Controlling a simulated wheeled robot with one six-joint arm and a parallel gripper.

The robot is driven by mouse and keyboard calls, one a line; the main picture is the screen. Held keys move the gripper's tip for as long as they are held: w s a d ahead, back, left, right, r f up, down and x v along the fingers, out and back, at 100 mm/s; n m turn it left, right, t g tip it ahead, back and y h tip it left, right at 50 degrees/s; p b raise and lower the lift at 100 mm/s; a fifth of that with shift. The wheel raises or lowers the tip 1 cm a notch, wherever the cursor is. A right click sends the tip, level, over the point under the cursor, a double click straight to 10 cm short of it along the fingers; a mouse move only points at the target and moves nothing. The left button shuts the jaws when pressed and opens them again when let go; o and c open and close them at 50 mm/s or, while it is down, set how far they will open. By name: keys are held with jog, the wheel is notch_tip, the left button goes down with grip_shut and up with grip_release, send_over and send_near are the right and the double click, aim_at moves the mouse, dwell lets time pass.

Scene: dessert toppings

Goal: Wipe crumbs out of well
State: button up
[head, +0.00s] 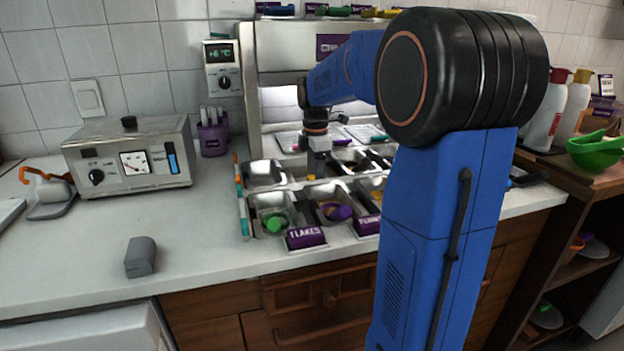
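A set of metal wells stands on the counter in the head view. The back left well (264,174) looks empty. The front left well (258,203) has a green round item (276,223) in it, and the front middle well (322,191) has a purple item (337,211). My gripper (312,178) points down over the wells, near the divider between the back and front rows. It is small and dark here; I cannot tell whether its fingers are open or hold anything. No crumbs can be made out. My arm hides the wells on the right.
A grey block (140,257) lies on the open counter (190,235) at left. A metal box with a dial (131,158) and a purple cup (212,138) stand behind. Purple label blocks (306,238) line the wells' front. A shelf frame (252,95) rises behind my gripper.

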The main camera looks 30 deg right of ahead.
jog(key=shift+w+d, duration=0.35)
jog(key=shift+w, duration=0.6)
jog(key=shift+w+d, duration=0.3)
jog(key=shift+w, duration=0.6)
jog(key=shift+s+a+r, duration=0.1)
jog(key=shift+s+a, duration=0.1)
jog(key=shift+s, duration=0.45)
jog(key=shift+s+a+f, duration=0.1)
jog(key=shift+s+a, duration=0.1)
jog(key=shift+s, duration=0.45)
jog(key=shift+s+a+r, duration=0.1)
jog(key=shift+s+a, duration=0.1)
jog(key=shift+s, duration=0.45)
jog(key=shift+w+a, duration=0.15)
jog(key=shift+w, duration=0.9)
notch_tip(320, 180, up, 13)
